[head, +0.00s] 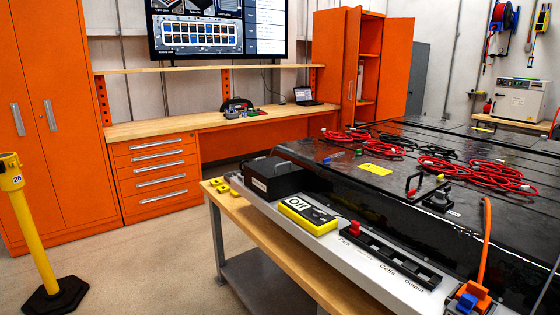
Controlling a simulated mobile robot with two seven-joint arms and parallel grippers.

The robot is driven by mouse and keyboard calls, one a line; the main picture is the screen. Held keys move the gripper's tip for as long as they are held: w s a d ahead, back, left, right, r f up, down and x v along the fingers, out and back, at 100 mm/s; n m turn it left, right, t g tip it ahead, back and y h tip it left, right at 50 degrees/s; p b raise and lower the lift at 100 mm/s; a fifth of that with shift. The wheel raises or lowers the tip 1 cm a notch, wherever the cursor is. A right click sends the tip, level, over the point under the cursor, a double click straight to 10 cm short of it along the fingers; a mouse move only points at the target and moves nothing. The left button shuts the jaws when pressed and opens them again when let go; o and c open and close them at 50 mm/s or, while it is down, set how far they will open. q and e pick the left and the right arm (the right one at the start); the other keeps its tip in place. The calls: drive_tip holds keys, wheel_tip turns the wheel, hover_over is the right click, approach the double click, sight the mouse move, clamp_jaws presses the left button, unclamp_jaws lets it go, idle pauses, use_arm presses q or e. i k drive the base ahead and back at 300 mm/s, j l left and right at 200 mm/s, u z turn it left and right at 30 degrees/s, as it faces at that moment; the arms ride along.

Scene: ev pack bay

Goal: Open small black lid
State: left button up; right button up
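A small black box (273,181) with a pale label on its front sits at the far left end of the white and wood bench ledge, beside the large black battery pack (330,170). Its dark top looks closed. I cannot tell for certain whether this top is the small black lid. A black handle-like piece (413,185) with a red tip stands on the pack top, next to a black knob-like part (440,199). Neither of my grippers is in view.
A yellow meter marked "Off" (308,215) and a black socket strip (385,256) lie along the ledge. Orange connectors (472,297) and red cable coils (480,175) are on the right. A yellow post (30,225) stands on open floor at left.

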sight(271, 167)
drive_tip(key=i+j+z, duration=0.1)
drive_tip(key=i+j, duration=0.2)
drive_tip(key=i+j+z, duration=0.1)
drive_tip(key=i+j, duration=0.45)
drive_tip(key=j, duration=0.15)
drive_tip(key=i+j+z, duration=0.25)
drive_tip(key=i+j, duration=0.25)
drive_tip(key=j, duration=0.25)
drive_tip(key=i+j+z, duration=0.1)
drive_tip(key=i+j, duration=0.15)
drive_tip(key=j, duration=0.15)
drive_tip(key=i+j+z, duration=0.1)
drive_tip(key=i+j, duration=0.15)
drive_tip(key=j, duration=0.15)
